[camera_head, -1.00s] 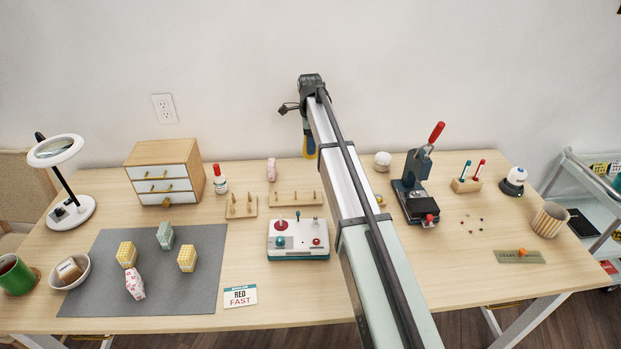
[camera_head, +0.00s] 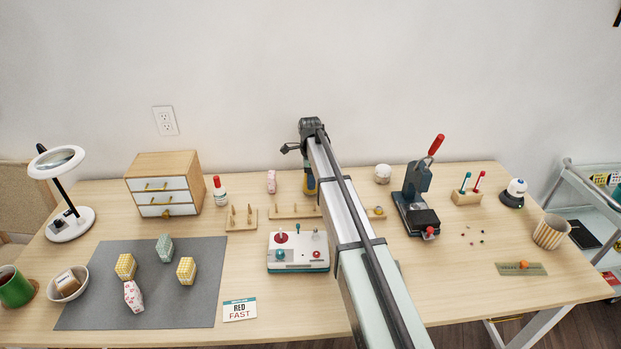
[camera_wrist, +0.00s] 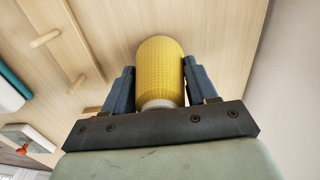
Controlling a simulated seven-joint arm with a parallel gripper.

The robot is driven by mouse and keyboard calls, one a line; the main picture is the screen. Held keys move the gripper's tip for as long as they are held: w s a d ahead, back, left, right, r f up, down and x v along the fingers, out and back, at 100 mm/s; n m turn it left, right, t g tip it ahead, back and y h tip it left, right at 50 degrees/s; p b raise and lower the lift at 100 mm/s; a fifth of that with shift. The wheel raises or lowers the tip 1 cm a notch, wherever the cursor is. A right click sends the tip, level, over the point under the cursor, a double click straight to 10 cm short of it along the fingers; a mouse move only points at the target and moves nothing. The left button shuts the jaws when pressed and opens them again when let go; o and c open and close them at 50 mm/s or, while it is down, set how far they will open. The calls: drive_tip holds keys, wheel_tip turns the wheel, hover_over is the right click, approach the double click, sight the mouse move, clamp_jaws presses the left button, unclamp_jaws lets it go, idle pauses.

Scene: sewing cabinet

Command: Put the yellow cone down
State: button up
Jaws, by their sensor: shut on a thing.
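The yellow cone (camera_wrist: 160,65) has a fine grid texture and a pale end near the gripper. It sits between the two dark blue fingers of my gripper (camera_wrist: 158,82), which is shut on it. In the head view my gripper (camera_head: 309,182) is at the back of the table, behind the long peg rack; my arm hides much of it. I cannot tell whether the cone touches the table.
A peg rack (camera_head: 290,212) lies just in front of my gripper, with a pink spool (camera_head: 271,182) to the left. A white ball (camera_head: 382,173) and a press (camera_head: 417,200) stand to the right. The wall is close behind.

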drive_tip(key=o, duration=1.1)
drive_tip(key=shift+f, duration=0.1)
wheel_tip(320, 180, up, 12)
drive_tip(key=shift+r, duration=0.15)
